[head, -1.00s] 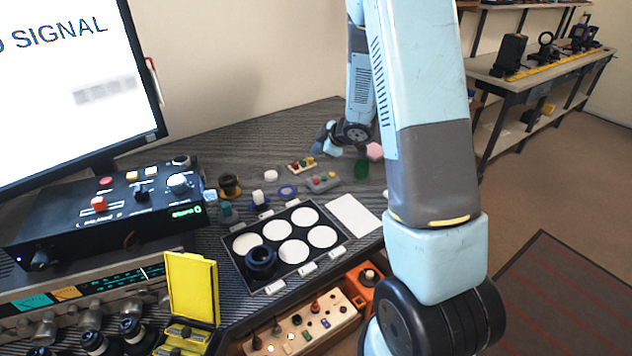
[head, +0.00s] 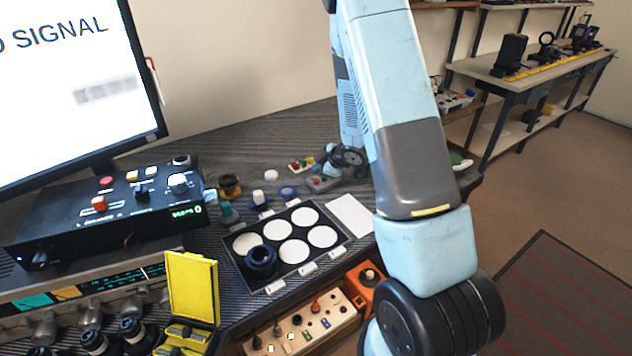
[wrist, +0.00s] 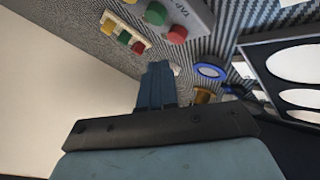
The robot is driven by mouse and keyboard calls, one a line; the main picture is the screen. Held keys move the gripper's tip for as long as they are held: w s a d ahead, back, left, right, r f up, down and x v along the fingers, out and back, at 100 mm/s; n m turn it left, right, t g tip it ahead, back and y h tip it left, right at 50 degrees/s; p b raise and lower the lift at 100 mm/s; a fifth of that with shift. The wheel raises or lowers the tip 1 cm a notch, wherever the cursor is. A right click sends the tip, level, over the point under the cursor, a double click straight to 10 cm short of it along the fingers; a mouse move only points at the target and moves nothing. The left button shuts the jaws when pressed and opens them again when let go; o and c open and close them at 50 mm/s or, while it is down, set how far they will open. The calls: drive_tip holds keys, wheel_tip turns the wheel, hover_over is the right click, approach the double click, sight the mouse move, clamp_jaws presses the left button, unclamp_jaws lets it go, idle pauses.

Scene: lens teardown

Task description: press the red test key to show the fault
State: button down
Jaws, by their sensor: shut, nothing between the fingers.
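A grey box (head: 322,185) with coloured buttons lies at the back of the bench. In the wrist view its red button (wrist: 177,35) shows beside a green one and the letters "TAP". A cream strip (head: 301,165) with red, green and yellow buttons lies just behind it; its red button (wrist: 138,47) also shows in the wrist view. The black control box (head: 110,210) at left has two red buttons, one on top (head: 105,182) and one nearer (head: 99,203). Which is the test key, I cannot tell. My gripper (head: 322,160) is shut and empty, close to the strip and grey box; its fingers (wrist: 157,82) point toward them.
A black tray (head: 275,228) with white round pads and a dark lens ring (head: 261,262) lies mid-bench. An open yellow case (head: 192,290) and a cream tool block (head: 305,325) stand in front. The monitor (head: 70,80) reads "SIGNAL", its start cut off.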

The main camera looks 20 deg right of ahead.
sight(318, 182)
drive_tip(key=shift+f, duration=0.65)
drive_tip(key=shift+f, duration=0.2)
idle(1.6)
drive_tip(key=shift+f, duration=0.15)
drive_tip(key=shift+f, duration=0.4)
idle(0.8)
drive_tip(key=shift+r, duration=0.85)
drive_tip(key=shift+r, duration=2.5)
